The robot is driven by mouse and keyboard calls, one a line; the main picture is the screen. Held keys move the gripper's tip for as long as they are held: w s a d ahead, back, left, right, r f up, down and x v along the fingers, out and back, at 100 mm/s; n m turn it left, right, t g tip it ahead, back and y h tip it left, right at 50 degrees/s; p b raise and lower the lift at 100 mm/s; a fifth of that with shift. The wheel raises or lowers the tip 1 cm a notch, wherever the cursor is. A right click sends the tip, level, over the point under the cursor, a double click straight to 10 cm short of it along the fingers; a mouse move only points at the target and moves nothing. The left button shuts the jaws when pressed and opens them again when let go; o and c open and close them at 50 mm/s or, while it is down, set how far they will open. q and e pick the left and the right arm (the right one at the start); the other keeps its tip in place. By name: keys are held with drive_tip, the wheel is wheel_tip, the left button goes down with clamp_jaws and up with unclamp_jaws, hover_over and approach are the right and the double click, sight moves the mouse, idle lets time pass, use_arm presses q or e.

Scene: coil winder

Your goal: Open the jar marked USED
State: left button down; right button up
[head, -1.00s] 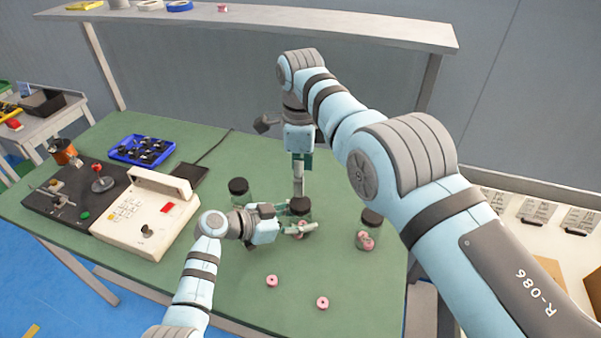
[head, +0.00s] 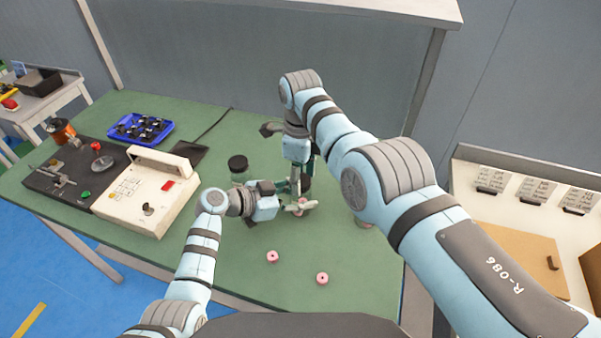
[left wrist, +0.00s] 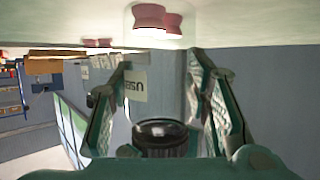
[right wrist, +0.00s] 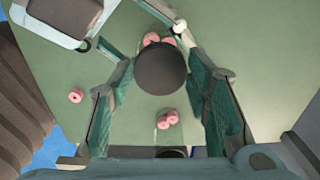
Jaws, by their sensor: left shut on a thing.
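The USED jar is upright on the table, with pink spools in it and a black lid (right wrist: 160,68). Its label (left wrist: 135,84) appears upside down in the left wrist view. My left gripper (head: 301,206) is shut on the jar's body from the side. My right gripper (head: 299,180) is over the jar, pointing down. In the right wrist view its open fingers stand on either side of the lid, with gaps. In the head view my right gripper hides much of the lid.
A black-lidded jar (head: 238,166) stands just left of my grippers. Another jar (right wrist: 167,120) with pink spools is mostly behind my right arm. Loose pink spools (head: 272,257) (head: 322,278) lie in front. The winder console (head: 140,200) and blue tray (head: 140,129) are at left.

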drive_tip(key=c, duration=0.7)
drive_tip(key=n, duration=1.3)
drive_tip(key=o, duration=1.3)
